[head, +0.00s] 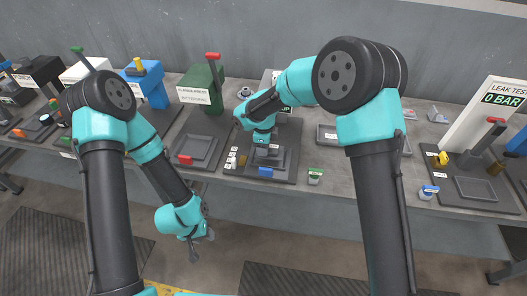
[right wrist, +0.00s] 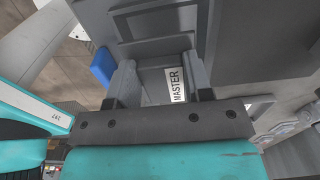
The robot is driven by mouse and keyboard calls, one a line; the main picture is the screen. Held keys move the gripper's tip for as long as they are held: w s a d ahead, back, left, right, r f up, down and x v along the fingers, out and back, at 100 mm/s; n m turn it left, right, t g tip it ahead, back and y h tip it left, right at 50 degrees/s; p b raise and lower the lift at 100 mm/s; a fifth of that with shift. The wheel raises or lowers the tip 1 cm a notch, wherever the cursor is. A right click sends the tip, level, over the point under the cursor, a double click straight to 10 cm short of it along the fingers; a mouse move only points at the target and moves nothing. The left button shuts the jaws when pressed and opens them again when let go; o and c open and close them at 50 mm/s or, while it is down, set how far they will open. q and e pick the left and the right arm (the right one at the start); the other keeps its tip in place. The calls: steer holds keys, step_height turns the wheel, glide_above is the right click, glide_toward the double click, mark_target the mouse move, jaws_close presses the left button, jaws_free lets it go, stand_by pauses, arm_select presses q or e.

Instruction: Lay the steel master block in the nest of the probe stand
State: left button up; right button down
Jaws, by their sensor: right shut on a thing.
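My right gripper (head: 264,143) is low over the probe stand (head: 286,171) in the head view. In the right wrist view, the right gripper (right wrist: 163,85) is shut on the steel master block (right wrist: 154,84), a pale grey block with a white MASTER label. The grey stepped nest (right wrist: 155,22) is just beyond the block in that view. I cannot tell whether the block touches the nest. In the head view the gripper hides most of the block. My left gripper (head: 201,245) hangs empty in front of the bench, its fingers apart.
A blue block (head: 266,172) is at the stand's front edge. A green press (head: 203,90) and a tray (head: 193,150) are to the left. A leak tester (head: 490,120) stands at the right.

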steer(key=shift+w+f, duration=0.25)
steer(key=shift+w, duration=0.1)
steer(key=shift+f, duration=1.5)
steer(key=shift+f, duration=0.1)
steer(key=c, duration=0.5)
jaws_free()
step_height(320, 180, up, 12)
steer(key=shift+r, duration=0.1)
